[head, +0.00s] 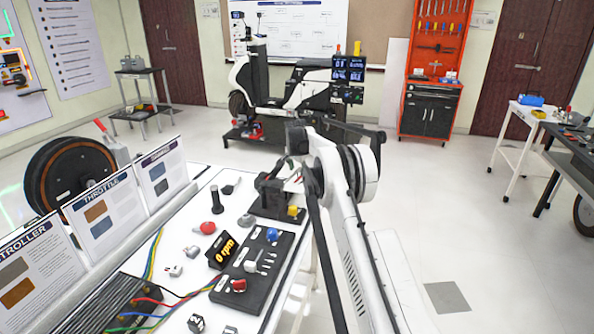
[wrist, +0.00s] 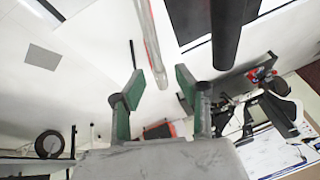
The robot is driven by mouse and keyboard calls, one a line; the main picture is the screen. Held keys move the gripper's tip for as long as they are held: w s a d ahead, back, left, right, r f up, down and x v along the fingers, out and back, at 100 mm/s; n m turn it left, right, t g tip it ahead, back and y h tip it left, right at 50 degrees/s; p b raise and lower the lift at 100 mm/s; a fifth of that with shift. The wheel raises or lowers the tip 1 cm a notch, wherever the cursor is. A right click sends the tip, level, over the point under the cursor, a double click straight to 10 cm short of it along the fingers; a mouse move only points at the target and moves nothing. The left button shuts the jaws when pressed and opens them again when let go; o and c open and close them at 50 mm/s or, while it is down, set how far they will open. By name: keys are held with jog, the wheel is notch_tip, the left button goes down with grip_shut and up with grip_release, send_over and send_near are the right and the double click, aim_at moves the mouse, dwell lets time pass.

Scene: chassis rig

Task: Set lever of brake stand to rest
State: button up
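The black brake stand (head: 268,204) stands on the white table in the head view, with a yellow block at its base. Its upper part is partly covered by my arm. In the wrist view, a thin silver bar (wrist: 151,40), which looks like the lever, comes down from the top edge. Its end lies near the gap between my fingers. A thick black bar (wrist: 228,35), probably the handle grip, runs beside it to the right. My gripper (wrist: 158,85) is open, with green pads apart. I cannot tell whether either finger touches the lever. The head view does not show the fingertips clearly.
A black switch panel (head: 255,268), a 0 rpm display (head: 221,251) and a red knob (head: 207,228) lie near the stand. Sign boards (head: 108,215) and a wheel (head: 68,172) stand to the left. A scooter (head: 300,95) is behind.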

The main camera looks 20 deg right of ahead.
jog(key=shift+w+f, duration=0.1)
jog(key=shift+f, duration=0.15)
grip_shut()
